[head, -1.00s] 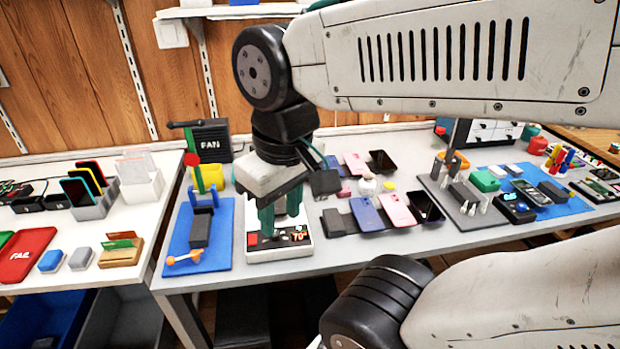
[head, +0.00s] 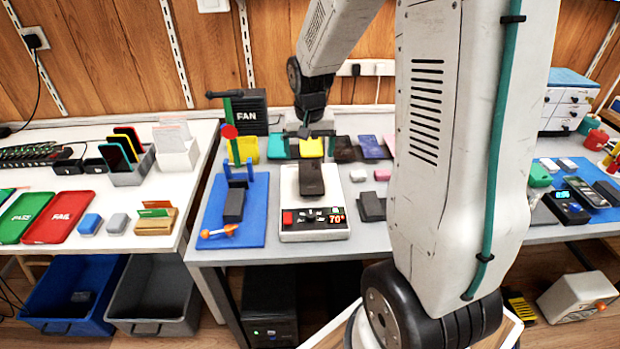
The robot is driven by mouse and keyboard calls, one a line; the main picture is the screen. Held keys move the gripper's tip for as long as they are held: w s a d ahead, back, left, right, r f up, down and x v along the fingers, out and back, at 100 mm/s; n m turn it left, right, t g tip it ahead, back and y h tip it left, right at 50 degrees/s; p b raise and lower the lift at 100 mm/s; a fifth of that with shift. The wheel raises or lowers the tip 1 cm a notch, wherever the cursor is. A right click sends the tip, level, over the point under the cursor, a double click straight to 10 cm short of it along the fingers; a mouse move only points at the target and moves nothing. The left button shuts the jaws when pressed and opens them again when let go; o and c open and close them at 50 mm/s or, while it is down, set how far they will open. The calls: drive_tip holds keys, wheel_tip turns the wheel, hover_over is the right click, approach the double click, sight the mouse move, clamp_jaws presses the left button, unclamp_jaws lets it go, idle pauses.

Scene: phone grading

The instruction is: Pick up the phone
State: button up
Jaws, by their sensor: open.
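A dark phone (head: 311,180) lies on the white heating station (head: 315,226), above its dark panel with a red lit 70° readout. My gripper (head: 309,133) is behind the station, above the back row of the bench. It is apart from the dark phone and looks empty; its fingertips are small and hard to make out. Under and beside it in the back row are a yellow piece (head: 312,148), a brown phone (head: 344,149) and a lilac phone (head: 371,147). My arm hides much of the bench to the right.
Green and red trays (head: 55,215) lie on the left table. Blue and grey bins (head: 155,310) are below.

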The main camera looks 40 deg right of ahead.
sight(311, 176)
drive_tip(key=f, duration=0.3)
drive_tip(key=w+d+f, duration=0.1)
drive_tip(key=f, duration=0.2)
drive_tip(key=w+d+f, duration=0.1)
drive_tip(key=f, duration=0.2)
drive_tip(key=shift+f, duration=0.3)
drive_tip(key=c, duration=1.1)
